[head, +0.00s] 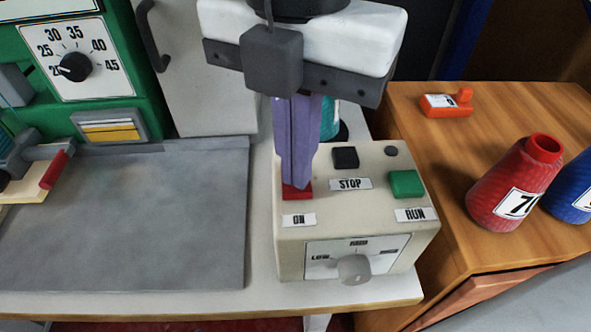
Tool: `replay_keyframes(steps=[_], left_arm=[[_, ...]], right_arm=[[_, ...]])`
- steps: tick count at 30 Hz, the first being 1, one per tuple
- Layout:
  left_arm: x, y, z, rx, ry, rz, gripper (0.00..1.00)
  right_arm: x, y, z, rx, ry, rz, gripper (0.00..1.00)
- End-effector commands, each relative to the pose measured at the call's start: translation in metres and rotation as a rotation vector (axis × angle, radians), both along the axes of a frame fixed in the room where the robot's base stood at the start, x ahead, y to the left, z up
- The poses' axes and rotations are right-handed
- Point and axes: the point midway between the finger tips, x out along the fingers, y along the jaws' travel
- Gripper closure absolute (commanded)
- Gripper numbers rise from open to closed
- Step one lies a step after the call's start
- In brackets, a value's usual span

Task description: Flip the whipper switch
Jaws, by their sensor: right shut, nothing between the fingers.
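A cream control box (290,250) stands at the right end of the work table. Its top carries a red switch (297,193) beside an ON label (298,220), a black button (345,157) above a STOP label, and a green button (407,184) above a RUN label. My right gripper (298,183) points down with its purple fingers closed and empty. Its tips are at the red switch and hide its upper part. I cannot tell whether they touch it or which way it is set. My left gripper is out of view.
The box front has a grey knob (354,269). At left is a grey plate (130,215) before a green machine (30,80) with a dial (75,67). On the wooden table (425,150) at right are an orange tool (446,103), a red cone (515,180) and a blue cone (575,190).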

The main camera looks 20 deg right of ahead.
Motion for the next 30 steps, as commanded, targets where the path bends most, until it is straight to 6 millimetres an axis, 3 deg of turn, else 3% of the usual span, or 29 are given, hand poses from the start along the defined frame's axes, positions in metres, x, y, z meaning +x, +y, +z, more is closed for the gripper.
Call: replay_keyframes(steps=[23,30], left_arm=[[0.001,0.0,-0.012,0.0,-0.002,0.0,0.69],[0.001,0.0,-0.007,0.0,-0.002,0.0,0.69]], right_arm=[[0.0,0.0,-0.013,-0.001,0.001,0.0,1.0],[0.0,0.0,-0.007,-0.002,0.001,0.0,1.0]])
